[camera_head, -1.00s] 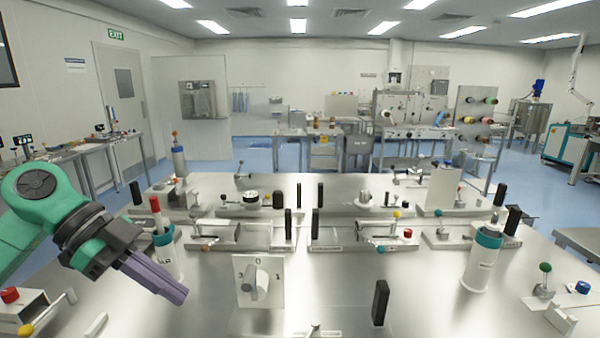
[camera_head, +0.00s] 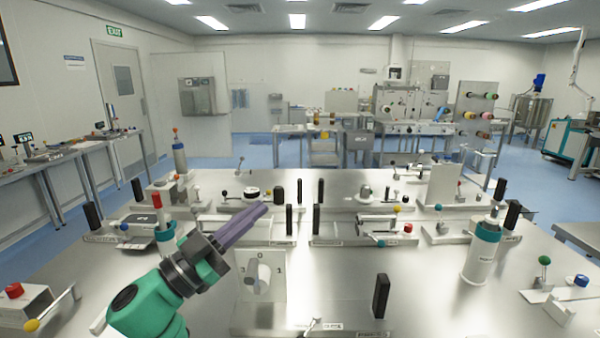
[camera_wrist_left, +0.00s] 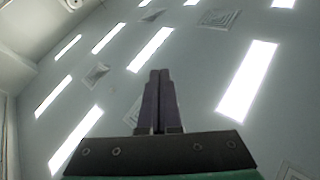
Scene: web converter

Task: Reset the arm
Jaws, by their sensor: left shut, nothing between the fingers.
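My left arm comes in from the bottom left in the head view. Its left gripper (camera_head: 264,209) has purple fingers pressed together, pointing up and to the right, with nothing between them. My right gripper is not in the head view.
A metal table holds several fixtures. A black handle (camera_head: 380,296) stands at the front. A red-button box (camera_head: 22,303) sits at the front left. Bare table lies at the right middle.

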